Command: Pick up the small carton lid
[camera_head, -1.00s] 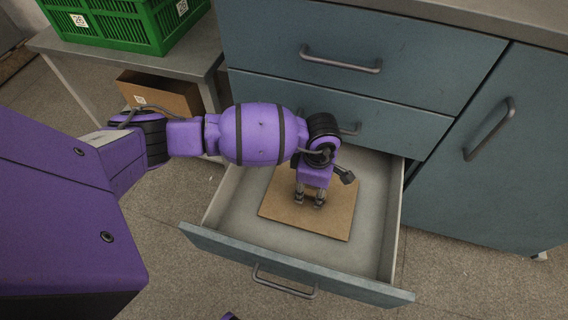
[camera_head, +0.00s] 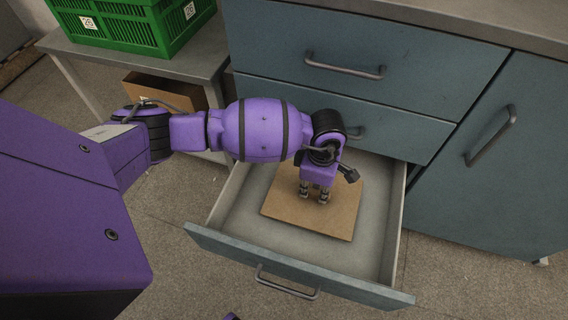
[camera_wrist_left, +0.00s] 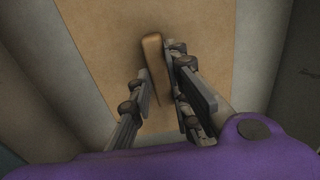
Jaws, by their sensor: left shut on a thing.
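The small carton lid (camera_head: 285,205) is a flat brown square panel in the open drawer. In the left wrist view the lid (camera_wrist_left: 110,45) has a narrow raised brown grip (camera_wrist_left: 153,62) near its middle. My left gripper (camera_head: 314,196) points down over the lid. In the left wrist view its fingers (camera_wrist_left: 162,72) are on either side of the raised grip and shut on it. The fingers hide part of the grip. I cannot tell whether the lid is clear of the drawer floor. My right gripper is not in view.
The pulled-out drawer (camera_head: 300,264) has walls close around the lid. Blue-grey cabinet fronts (camera_head: 420,75) with bar handles stand behind it and to the right. A green crate (camera_head: 135,25) is on a grey table at the upper left, with an open brown carton (camera_head: 170,92) beneath.

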